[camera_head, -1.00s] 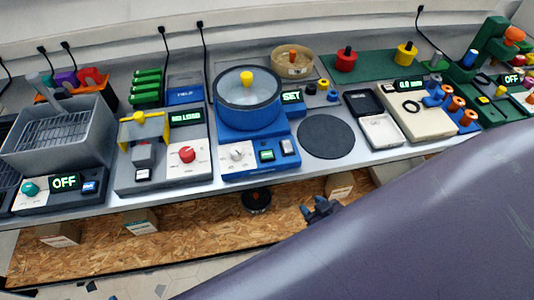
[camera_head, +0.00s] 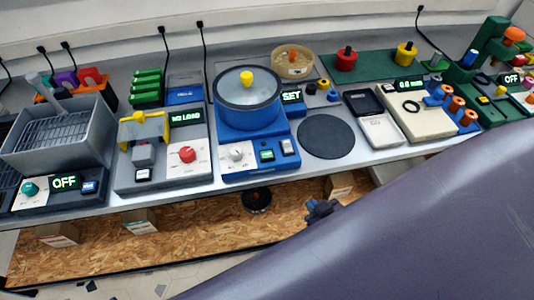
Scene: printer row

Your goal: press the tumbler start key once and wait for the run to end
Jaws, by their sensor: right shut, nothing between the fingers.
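The tumbler (camera_head: 240,135) is the blue machine with a round grey drum and a yellow knob (camera_head: 247,78) on its lid. Its display (camera_head: 291,97) reads SET in green. On its front panel are a white dial (camera_head: 236,154), a key with a green lit face (camera_head: 267,155) and a light grey-blue rocker-like key (camera_head: 288,147); I cannot tell which is the start key. My right gripper (camera_head: 318,209) is shut and empty, small and dark, in front of and below the bench edge, apart from the tumbler. My left gripper is not in view.
Left of the tumbler stands a grey machine with a yellow clamp (camera_head: 144,125), reading NO LOAD, and a grey basin (camera_head: 62,140) reading OFF. A dark round mat (camera_head: 326,137) and a white tray (camera_head: 381,131) lie right. My purple arm covers the lower right.

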